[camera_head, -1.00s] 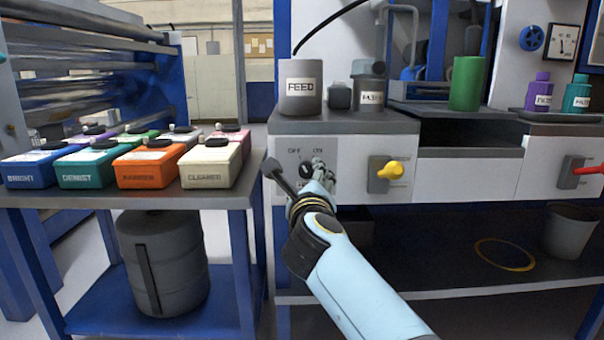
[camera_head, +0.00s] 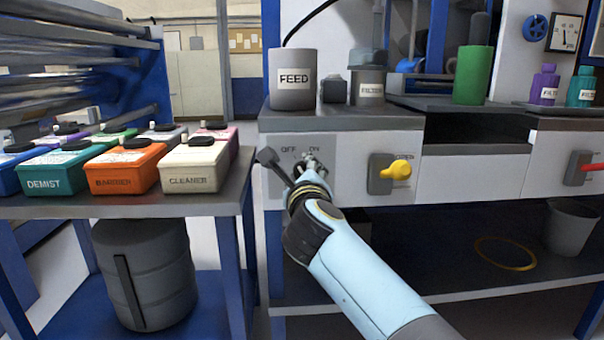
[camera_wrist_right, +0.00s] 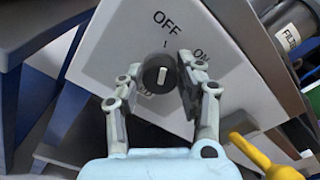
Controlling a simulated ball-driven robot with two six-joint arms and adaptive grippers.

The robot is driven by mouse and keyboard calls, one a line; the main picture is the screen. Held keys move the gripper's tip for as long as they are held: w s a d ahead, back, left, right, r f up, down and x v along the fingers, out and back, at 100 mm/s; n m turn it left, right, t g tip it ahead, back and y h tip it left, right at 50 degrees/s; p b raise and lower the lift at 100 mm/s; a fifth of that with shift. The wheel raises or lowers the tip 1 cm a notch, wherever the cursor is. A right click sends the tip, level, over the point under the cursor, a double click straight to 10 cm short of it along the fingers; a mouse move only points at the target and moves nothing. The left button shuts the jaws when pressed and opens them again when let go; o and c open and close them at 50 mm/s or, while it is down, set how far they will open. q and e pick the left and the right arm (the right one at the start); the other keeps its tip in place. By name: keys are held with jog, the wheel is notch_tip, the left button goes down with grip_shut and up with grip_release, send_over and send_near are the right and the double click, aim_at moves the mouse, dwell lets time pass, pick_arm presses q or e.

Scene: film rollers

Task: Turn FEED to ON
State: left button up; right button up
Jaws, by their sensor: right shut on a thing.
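The FEED knob (camera_wrist_right: 160,72) is a round dark dial with a white pointer mark, on a pale panel (camera_wrist_right: 120,50) below the grey FEED canister (camera_head: 293,80). In the right wrist view the mark points up the picture, towards the short tick by the OFF label (camera_wrist_right: 166,22). The ON label (camera_wrist_right: 201,58) is to the right, partly covered by a finger. My right gripper (camera_head: 308,164) is shut on the knob, one finger on each side. In the head view it hides most of the knob. My left gripper is not in view.
A yellow-handled switch (camera_head: 393,172) is right of the knob, close to my right gripper in the wrist view. A red-handled switch (camera_head: 583,168) is further right. Several labelled boxes stand on the left table (camera_head: 228,197). A grey barrel (camera_head: 145,270) is below.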

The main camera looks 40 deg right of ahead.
jog(key=c, duration=0.5)
jog(key=shift+c, duration=0.2)
jog(key=shift+m, duration=0.3)
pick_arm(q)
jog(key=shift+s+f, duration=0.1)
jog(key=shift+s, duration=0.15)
pick_arm(e)
jog(key=m, duration=1.1)
jog(key=shift+m, duration=0.3)
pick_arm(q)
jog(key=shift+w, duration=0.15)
